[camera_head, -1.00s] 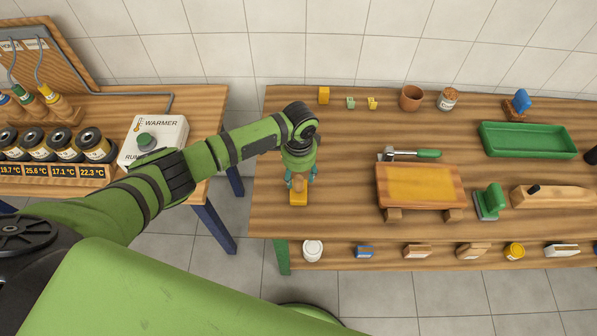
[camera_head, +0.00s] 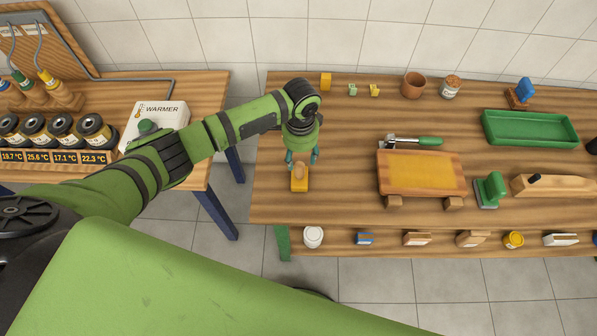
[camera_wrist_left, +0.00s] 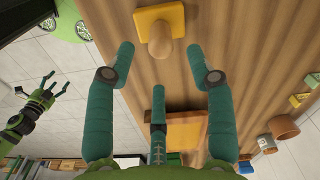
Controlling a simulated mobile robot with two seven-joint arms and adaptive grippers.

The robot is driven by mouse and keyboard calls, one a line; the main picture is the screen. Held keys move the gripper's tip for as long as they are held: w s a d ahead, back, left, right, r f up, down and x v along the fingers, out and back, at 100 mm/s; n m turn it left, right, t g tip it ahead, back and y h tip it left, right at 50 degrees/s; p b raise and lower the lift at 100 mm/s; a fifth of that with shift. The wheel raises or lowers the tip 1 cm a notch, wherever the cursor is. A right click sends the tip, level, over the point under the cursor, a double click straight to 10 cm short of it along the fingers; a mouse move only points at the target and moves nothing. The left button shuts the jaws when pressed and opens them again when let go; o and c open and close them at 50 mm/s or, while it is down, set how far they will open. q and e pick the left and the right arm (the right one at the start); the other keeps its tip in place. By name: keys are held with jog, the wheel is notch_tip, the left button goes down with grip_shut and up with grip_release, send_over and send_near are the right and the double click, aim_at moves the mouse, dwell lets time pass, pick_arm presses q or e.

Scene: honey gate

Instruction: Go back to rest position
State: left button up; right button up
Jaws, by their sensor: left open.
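My left gripper (camera_head: 301,158) is open and empty above the table. Below it, a yellow block with a rounded wooden knob (camera_head: 299,180) stands on the workbench (camera_head: 340,200). In the left wrist view, the left gripper (camera_wrist_left: 160,60) has its teal fingers spread. The yellow block (camera_wrist_left: 172,16) and its knob lie beyond the fingertips, apart from them. My right gripper (camera_wrist_left: 42,86) shows small at the left of the left wrist view, with its fingers spread and nothing visible in them.
A framed yellow board (camera_head: 421,173), a green-handled tool (camera_head: 425,141) and a green tray (camera_head: 530,128) are to the right. A terracotta pot (camera_head: 413,85) and a jar (camera_head: 451,87) stand at the back. The warmer box (camera_head: 155,122) is on the left table. Small items line the lower front shelf.

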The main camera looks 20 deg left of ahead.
dwell(0.7)
pick_arm(q)
jog(key=s+d+n+t+h, duration=0.1)
jog(key=s+d+h, duration=0.1)
jog(key=s+d, duration=0.3)
jog(key=s+d+n+h, duration=0.1)
jog(key=s+d+n, duration=0.15)
jog(key=s, duration=0.55)
jog(key=s+a+r+n+t+y, duration=0.1)
jog(key=s+a+r+n, duration=0.15)
jog(key=s+a, duration=0.35)
jog(key=s+a+r+n+t+y, duration=0.1)
jog(key=s+a+n+y, duration=0.2)
jog(key=a, duration=0.4)
notch_tip(320, 180, down, 28)
jog(key=s+g+h+b, duration=0.1)
jog(key=s+b, duration=0.2)
jog(key=b, duration=0.3)
jog(key=s+a+f+b, duration=0.1)
jog(key=s+f+b, duration=0.2)
jog(key=s+f, duration=0.5)
jog(key=s+a+f+g+b, duration=0.1)
jog(key=s+f+b, duration=0.2)
jog(key=s+f, duration=0.4)
notch_tip(320, 180, down, 6)
jog(key=shift+s+a+r, duration=0.25)
jog(key=shift+s+a, duration=0.1)
